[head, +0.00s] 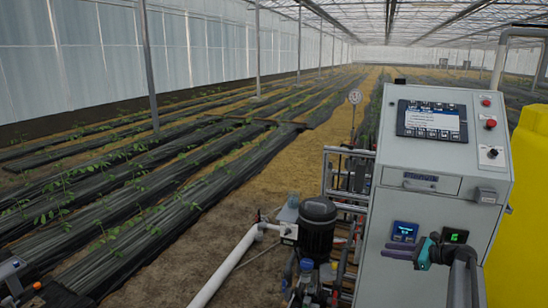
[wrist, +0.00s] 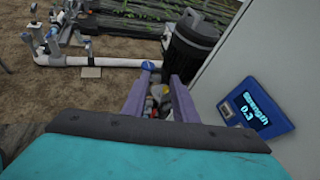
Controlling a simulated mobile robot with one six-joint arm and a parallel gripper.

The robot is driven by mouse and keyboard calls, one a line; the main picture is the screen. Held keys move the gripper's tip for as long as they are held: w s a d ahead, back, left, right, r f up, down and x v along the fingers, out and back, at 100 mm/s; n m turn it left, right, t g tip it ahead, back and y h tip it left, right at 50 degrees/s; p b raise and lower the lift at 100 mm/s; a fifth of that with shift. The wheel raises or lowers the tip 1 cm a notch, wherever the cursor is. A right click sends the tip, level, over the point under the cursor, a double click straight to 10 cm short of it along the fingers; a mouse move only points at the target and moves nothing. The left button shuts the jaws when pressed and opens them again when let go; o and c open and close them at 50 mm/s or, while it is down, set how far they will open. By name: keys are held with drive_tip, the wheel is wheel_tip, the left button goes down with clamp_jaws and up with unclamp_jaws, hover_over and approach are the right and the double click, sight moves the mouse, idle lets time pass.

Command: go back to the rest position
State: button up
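My gripper (head: 393,250) is in front of the lower face of the grey control cabinet (head: 438,180), with its purple fingers pointing left in the head view. In the wrist view my gripper (wrist: 162,80) has its two purple fingers apart, with nothing held between them. Pipework parts show through the gap, farther off. A small blue-lit display (wrist: 255,120) reading "Strength 0.3" is to the right of the fingers. In the head view a blue display (head: 404,232) is just above the fingers. Whether the gripper touches the cabinet cannot be told.
A black pump motor (head: 318,228) and a white pipe (head: 226,268) stand left of the cabinet. A yellow tank (head: 525,205) is on the right. The cabinet has a large screen (head: 432,121) and several buttons. Planted rows fill the ground at left.

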drive_tip(key=s+a+f+n+g, duration=0.25)
drive_tip(key=s+a+f, duration=0.45)
drive_tip(key=a+f, duration=0.4)
drive_tip(key=s+a+f+n+g+h, duration=0.15)
drive_tip(key=s+a+f+g, duration=0.25)
drive_tip(key=s+a+f, duration=0.45)
drive_tip(key=s+a+f+n+g, duration=0.3)
drive_tip(key=s+a+f, duration=0.3)
drive_tip(key=a+f, duration=0.7)
drive_tip(key=s+a+f+n+g+h, duration=0.2)
drive_tip(key=s+f+n, duration=0.15)
drive_tip(key=s, duration=0.75)
drive_tip(key=s+a+f+n+g+h, duration=0.1)
drive_tip(key=s+a+f+n+g, duration=0.3)
drive_tip(key=s, duration=0.6)
drive_tip(key=s+d+f+n+h, duration=0.2)
drive_tip(key=s+d+n+h, duration=0.3)
drive_tip(key=s+d+n, duration=0.5)
drive_tip(key=shift+s+d+n+t, duration=0.3)
drive_tip(key=shift+d+n+t, duration=0.05)
drive_tip(key=shift+d, duration=0.25)
drive_tip(key=shift+h, duration=0.25)
